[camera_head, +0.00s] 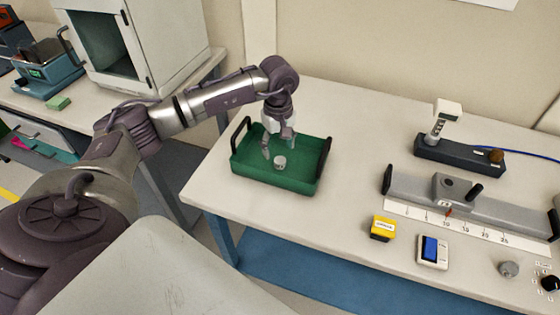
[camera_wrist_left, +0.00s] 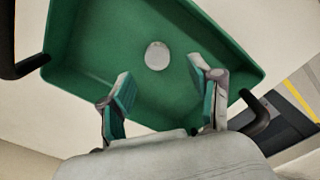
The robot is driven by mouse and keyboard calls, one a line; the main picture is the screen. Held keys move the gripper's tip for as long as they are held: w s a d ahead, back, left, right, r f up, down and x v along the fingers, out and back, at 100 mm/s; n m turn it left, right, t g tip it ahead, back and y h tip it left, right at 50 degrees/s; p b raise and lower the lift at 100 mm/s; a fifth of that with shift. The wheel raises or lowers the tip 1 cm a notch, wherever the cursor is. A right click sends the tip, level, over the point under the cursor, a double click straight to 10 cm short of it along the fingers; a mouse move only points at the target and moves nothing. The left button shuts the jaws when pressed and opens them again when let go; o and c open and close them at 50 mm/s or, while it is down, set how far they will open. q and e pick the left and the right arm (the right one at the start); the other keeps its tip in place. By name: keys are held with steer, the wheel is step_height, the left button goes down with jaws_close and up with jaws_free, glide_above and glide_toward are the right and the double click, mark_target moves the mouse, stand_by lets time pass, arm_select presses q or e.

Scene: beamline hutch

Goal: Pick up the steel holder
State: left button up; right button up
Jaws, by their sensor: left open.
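The steel holder (camera_head: 280,163) is a small, light grey round piece on the floor of a green tray (camera_head: 291,184). In the left wrist view the holder (camera_wrist_left: 157,55) shows as a pale disc on the green floor, just beyond the fingertips. My left gripper (camera_head: 279,147) is over the tray, pointing down, with its fingers apart and nothing between them. The wrist view shows the fingers of my left gripper (camera_wrist_left: 161,82) on either side of the line to the holder, not touching it. My right gripper is not in view.
The tray has black handles (camera_head: 323,158). To its right on the table are a grey rail with a scale (camera_head: 470,208), a yellow box (camera_head: 383,228), a blue-screened meter (camera_head: 432,250) and a dark base with a post (camera_head: 458,155). A white cabinet (camera_head: 140,40) stands back left.

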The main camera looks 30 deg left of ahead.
mark_target(280, 160)
arm_select(q)
steer(key=f, duration=0.1)
steer(key=f+p, duration=0.1)
steer(key=f, duration=0.1)
steer(key=shift+d+f, duration=0.25)
steer(key=shift+f, duration=0.7)
jaws_close()
